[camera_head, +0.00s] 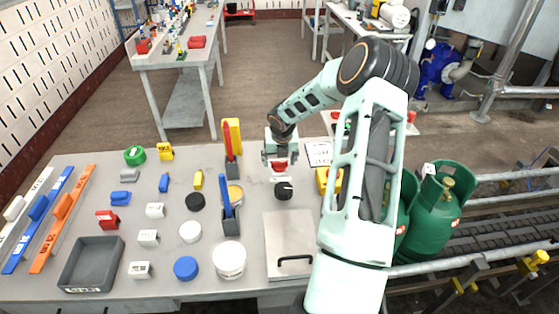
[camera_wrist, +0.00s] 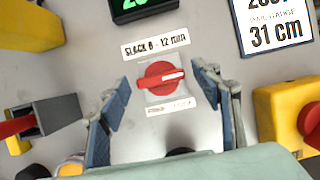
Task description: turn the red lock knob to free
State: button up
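The red knob (camera_wrist: 160,75) sits on a small white plate, under a label that reads "SLACK 8 - 12 mm". A white mark on the knob points to the right and slightly up. A small label below it is too blurred to read. In the head view the red knob (camera_head: 280,167) shows just below my gripper (camera_head: 280,152). In the wrist view my gripper (camera_wrist: 163,90) is open, with one finger on each side of the knob and clear gaps between. The fingertips look apart from the knob; their height above it is hard to tell.
A yellow box with a red button (camera_wrist: 305,120) stands right of the fingers. A red-handled lever in a grey block (camera_wrist: 40,118) is at left. A black knob (camera_head: 283,190) lies nearer on the table, above a grey lid (camera_head: 290,235). Several blocks and caps cover the left.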

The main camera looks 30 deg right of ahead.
jog(key=c, duration=1)
jog(key=shift+m, duration=0.3)
jog(key=m, duration=0.1)
jog(key=m+h+b, duration=0.1)
jog(key=shift+w+a+m+g, duration=0.15)
jog(key=shift+m+g, duration=0.15)
jog(key=shift+g, duration=0.1)
jog(key=m+g, duration=0.1)
jog(key=m, duration=0.1)
jog(key=m+h+b, duration=0.1)
jog(key=m, duration=0.2)
jog(key=shift+w+g, duration=0.15)
jog(key=shift+g, duration=0.25)
jog(key=m+g, duration=0.1)
jog(key=m, duration=0.2)
jog(key=m+g, duration=0.1)
jog(key=m, duration=0.1)
jog(key=shift+w+m+h, duration=0.15)
jog(key=shift+m+h, duration=0.15)
jog(key=shift+m, duration=0.1)
jog(key=shift+m+g, duration=0.8)
jog(key=shift+m, duration=1.1)
